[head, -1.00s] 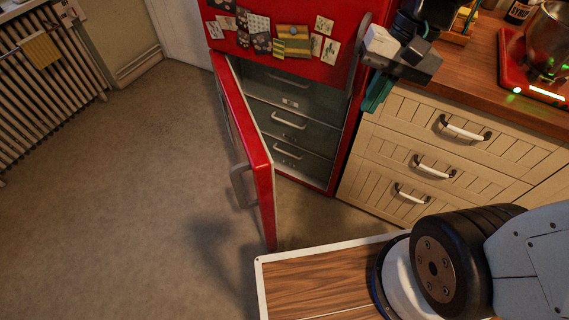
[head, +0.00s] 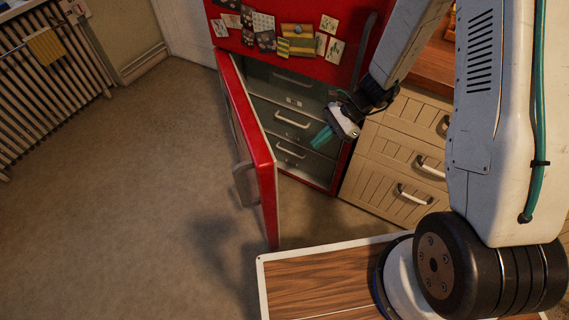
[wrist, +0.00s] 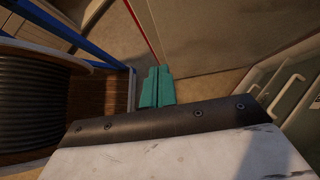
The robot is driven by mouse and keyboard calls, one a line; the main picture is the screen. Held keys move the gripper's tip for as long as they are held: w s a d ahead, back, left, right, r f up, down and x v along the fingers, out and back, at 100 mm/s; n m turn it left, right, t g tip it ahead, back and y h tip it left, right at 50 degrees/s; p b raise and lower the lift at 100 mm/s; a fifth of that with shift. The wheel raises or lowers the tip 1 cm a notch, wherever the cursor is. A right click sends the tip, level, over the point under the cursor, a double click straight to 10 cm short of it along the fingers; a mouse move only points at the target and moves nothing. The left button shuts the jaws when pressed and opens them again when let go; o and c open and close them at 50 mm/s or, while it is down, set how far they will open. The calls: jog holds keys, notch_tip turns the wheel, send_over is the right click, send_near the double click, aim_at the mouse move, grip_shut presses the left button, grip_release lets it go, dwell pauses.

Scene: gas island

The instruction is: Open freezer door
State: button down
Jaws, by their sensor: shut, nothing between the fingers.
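The red freezer door (head: 257,150) stands swung open to the left of the freezer compartment (head: 290,125), its grey handle (head: 243,184) on the outer face. Inside the compartment, grey drawers with light handles show. My gripper (head: 321,138) is in front of the compartment's right side, to the right of the open door, with its teal fingers pointing left and down. The fingers also show in the wrist view (wrist: 157,88), closed together with nothing between them. The door's edge shows in the wrist view (wrist: 143,30), beyond the fingertips.
The red upper fridge door (head: 290,30) with magnets and cards is above. Beige drawers (head: 395,160) stand to the right, partly hidden by my arm. A radiator (head: 50,85) is at the far left. The floor (head: 130,200) left of the door is clear.

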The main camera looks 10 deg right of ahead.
jog(key=a+r+x, duration=0.2)
jog(key=x, duration=1)
jog(key=shift+s+a+f, duration=0.2)
jog(key=shift+s, duration=0.05)
